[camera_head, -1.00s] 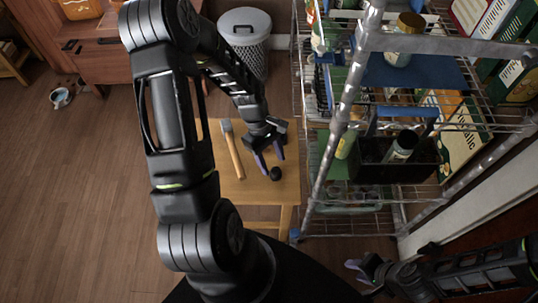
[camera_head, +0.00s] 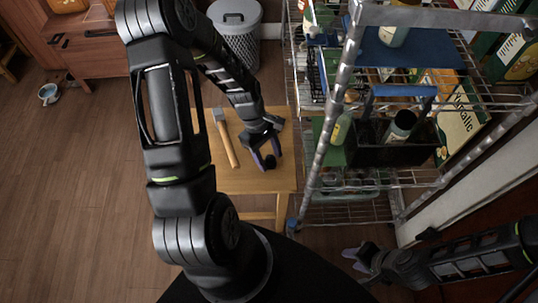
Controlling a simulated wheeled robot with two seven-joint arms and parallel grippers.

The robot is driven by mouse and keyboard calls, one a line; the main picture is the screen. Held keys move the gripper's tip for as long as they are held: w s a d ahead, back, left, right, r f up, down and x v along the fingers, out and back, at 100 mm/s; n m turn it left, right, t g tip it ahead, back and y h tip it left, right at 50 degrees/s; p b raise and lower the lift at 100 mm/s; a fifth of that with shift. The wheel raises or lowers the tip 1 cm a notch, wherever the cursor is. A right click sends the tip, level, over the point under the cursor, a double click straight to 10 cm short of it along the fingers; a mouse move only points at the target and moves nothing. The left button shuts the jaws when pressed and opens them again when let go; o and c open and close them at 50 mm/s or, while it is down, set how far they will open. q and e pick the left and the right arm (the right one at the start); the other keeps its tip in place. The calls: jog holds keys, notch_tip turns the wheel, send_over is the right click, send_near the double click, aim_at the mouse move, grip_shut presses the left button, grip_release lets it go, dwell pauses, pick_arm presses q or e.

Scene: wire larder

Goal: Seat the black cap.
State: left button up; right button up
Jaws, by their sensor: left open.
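The small round black cap (camera_head: 270,162) lies on a small light wooden table (camera_head: 230,182). My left gripper (camera_head: 268,160) is open over the table, with its two purple-grey fingers on either side of the cap. Whether the fingers touch the cap is too small to tell. My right gripper (camera_head: 350,260) is low at the right, away from the table and in front of the wire rack; how far its fingers are apart is unclear.
A hammer (camera_head: 226,140) lies on the table left of my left gripper. The wire rack (camera_head: 325,138) stands close at the table's right, holding a black caddy (camera_head: 385,156) with bottles. A grey bin (camera_head: 236,42) stands behind the table.

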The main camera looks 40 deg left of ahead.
pick_arm(q)
jog(key=shift+c, duration=0.3)
dwell(0.4)
grip_shut()
dwell(0.3)
jog(key=shift+r, duration=0.1)
jog(key=shift+r+p, duration=2.5)
jog(key=shift+r, duration=0.45)
